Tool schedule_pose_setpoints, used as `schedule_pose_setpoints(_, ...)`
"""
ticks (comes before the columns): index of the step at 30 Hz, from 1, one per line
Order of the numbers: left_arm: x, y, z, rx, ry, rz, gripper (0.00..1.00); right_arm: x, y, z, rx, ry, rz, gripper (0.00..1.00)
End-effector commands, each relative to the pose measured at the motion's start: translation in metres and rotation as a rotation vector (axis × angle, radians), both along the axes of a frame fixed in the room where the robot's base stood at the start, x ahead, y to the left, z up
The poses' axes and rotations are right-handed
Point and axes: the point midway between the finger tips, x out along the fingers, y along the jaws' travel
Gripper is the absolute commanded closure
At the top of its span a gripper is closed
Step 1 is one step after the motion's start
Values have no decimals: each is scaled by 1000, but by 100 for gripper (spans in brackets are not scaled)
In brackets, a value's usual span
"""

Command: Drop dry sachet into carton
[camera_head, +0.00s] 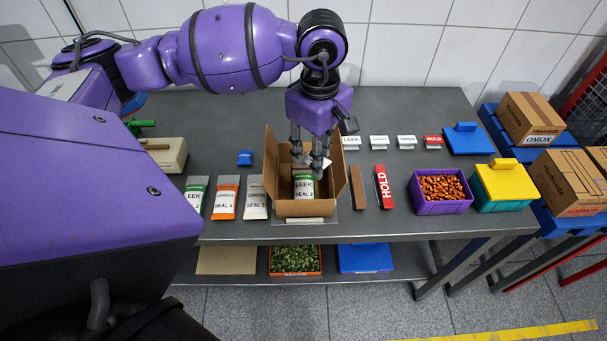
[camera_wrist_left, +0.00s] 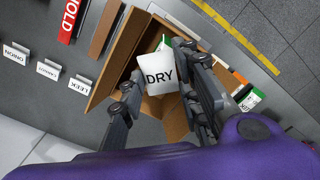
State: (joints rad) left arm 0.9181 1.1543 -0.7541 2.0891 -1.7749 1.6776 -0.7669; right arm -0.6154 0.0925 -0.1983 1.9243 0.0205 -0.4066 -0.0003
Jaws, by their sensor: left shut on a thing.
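The open cardboard carton (camera_head: 305,209) stands on the grey table with its flaps up; it also shows in the left wrist view (camera_wrist_left: 103,82). A green and white pouch marked LEEK SEAL 2 (camera_head: 304,187) is inside it. My left gripper (camera_head: 309,164) points down over the carton's opening. It is shut on a white sachet marked DRY (camera_wrist_left: 160,78), which sits between the fingers above the carton's inside. In the head view the fingers mostly hide the sachet. My right gripper is not in view.
Pouches marked LEEK (camera_head: 196,197), orange SEAL 4 (camera_head: 226,200) and ONION (camera_head: 257,198) lie left of the carton. A brown bar (camera_head: 357,187) and red HOLD bar (camera_head: 383,187) lie right. A purple bin (camera_head: 441,203) and yellow-lidded box (camera_head: 502,185) stand further right.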

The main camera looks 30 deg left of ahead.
Motion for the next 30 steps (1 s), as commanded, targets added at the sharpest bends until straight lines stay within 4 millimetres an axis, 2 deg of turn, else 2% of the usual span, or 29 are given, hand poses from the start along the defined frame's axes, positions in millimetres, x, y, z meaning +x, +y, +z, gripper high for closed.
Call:
schedule_pose_setpoints(3, 3, 14, -1, 2, -1, 349, 83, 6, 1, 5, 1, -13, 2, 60)
schedule_pose_setpoints(9, 7, 36, -6, 6, -1, 933, 83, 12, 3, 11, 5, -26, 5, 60)
schedule_pose_setpoints(15, 10, 52, -9, 7, -2, 1367, 83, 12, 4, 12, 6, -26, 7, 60)
schedule_pose_setpoints(21, 11, 59, -11, 8, -2, 1556, 83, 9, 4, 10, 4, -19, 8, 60)
schedule_pose_setpoints(26, 11, 59, -19, 10, -1, 1576, 83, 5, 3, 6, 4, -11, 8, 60)
schedule_pose_setpoints(30, 10, 59, -32, 12, 4, 1573, 83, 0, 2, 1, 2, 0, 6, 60)
